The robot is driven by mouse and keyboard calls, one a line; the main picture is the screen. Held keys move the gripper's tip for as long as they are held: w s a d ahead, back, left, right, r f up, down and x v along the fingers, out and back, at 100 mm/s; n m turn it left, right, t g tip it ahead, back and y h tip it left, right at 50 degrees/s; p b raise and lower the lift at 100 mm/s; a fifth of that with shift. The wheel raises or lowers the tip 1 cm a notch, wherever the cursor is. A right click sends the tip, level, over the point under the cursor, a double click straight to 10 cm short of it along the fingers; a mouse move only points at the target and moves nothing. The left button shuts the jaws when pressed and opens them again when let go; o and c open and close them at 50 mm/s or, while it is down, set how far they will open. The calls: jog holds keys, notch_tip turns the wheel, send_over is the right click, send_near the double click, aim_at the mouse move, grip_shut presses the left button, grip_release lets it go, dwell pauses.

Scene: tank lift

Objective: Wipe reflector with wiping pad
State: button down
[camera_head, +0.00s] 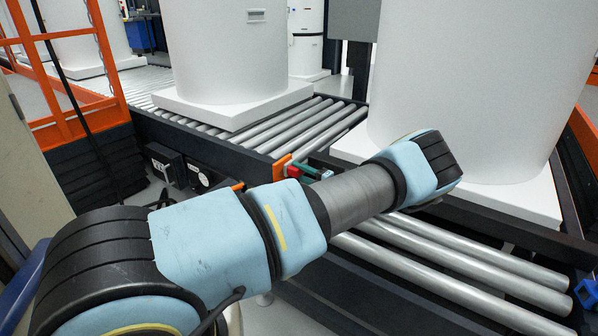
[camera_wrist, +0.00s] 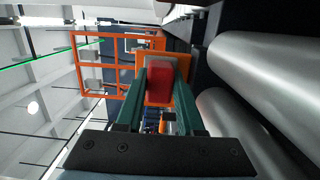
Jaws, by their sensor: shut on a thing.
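The wiping pad is a small red block (camera_wrist: 158,86), held between the two green fingers of my gripper (camera_wrist: 162,78) in the wrist view. My gripper is shut on it. The red pad (camera_head: 293,171) also shows in the head view, at the tips of the green fingers (camera_head: 304,169), beside the conveyor's side rail. Just beyond the pad is an orange bracket (camera_wrist: 179,55) with a greyish face, which seems to be the reflector; the pad covers much of it. The orange bracket (camera_head: 281,167) is close to the pad in the head view. I cannot tell whether they touch.
Large white tanks (camera_head: 222,50) (camera_head: 470,90) stand on white bases on the roller conveyor. Bare metal rollers (camera_head: 450,270) lie under and in front of my forearm. An orange frame (camera_head: 75,80) stands at the left. A dark box (camera_head: 165,163) is fixed to the conveyor side.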

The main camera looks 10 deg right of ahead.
jog(key=shift+d+r+p, duration=0.15)
jog(key=shift+r+p, duration=0.05)
jog(key=shift+p, duration=0.45)
jog(key=shift+s+a+f+p, duration=0.2)
jog(key=shift+s+a+p, duration=0.4)
jog(key=shift+s, duration=0.1)
jog(key=shift+s+a+r+p, duration=0.1)
jog(key=shift+s+a+p, duration=0.6)
jog(key=shift+a+p, duration=0.1)
jog(key=shift+s+a+f+p, duration=0.2)
jog(key=shift+s+a+p, duration=0.3)
jog(key=shift+a, duration=0.2)
jog(key=shift+s+d, duration=0.1)
jog(key=shift+s, duration=0.05)
jog(key=shift+d+v, duration=0.25)
jog(key=shift+v, duration=2.6)
